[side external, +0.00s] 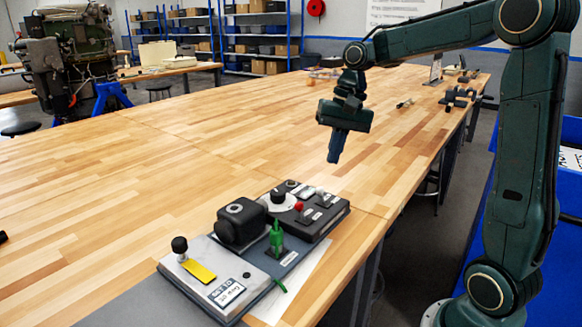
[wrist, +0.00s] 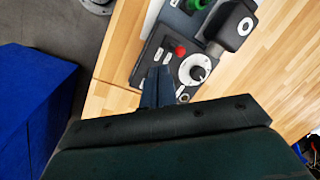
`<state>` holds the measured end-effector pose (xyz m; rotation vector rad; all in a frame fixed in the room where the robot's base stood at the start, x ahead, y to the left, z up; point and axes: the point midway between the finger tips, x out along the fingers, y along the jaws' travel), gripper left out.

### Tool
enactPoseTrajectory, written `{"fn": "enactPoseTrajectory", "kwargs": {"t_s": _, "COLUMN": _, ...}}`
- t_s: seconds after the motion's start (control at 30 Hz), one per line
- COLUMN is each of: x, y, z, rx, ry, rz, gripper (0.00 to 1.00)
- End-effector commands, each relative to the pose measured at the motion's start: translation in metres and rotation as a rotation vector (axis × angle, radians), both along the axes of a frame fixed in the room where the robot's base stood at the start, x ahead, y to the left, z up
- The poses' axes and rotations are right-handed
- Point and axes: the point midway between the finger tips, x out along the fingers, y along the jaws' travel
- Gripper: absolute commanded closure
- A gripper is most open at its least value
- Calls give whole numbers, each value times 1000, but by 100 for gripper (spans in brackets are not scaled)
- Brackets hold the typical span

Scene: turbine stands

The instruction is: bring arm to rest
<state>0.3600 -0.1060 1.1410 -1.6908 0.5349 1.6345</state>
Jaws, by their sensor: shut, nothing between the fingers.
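My gripper (side external: 337,146) hangs above the wooden bench, with its fingers pointing down and closed together with nothing between them. It is up and behind the control panel in the side external view, apart from it. In the wrist view the closed fingers (wrist: 158,88) show in front of the panel. The dark control panel (side external: 327,228) carries a white dial with a black knob, a red button and several switches. The dial (wrist: 195,69) and red button (wrist: 180,50) also show in the wrist view.
The wooden bench (side external: 170,150) is broad and mostly clear around my gripper. Small tools (side external: 457,96) lie at its far right end. A blue box (wrist: 35,110) stands beside the bench in the wrist view. A green machine (side external: 75,60) stands at the back left.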

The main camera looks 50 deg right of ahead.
Motion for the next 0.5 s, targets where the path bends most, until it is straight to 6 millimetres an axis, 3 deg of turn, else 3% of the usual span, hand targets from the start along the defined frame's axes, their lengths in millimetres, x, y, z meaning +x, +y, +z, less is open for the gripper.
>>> {"fn": "enactPoseTrajectory", "kwargs": {"t_s": 0.2, "x": -30, "y": 40, "z": 18, "rx": -69, "ry": -90, "rz": 147, "gripper": 100}}
{"fn": "enactPoseTrajectory", "kwargs": {"t_s": 0.5, "x": -78, "y": 79, "z": 28, "rx": -174, "ry": -208, "rz": 350, "gripper": 100}}
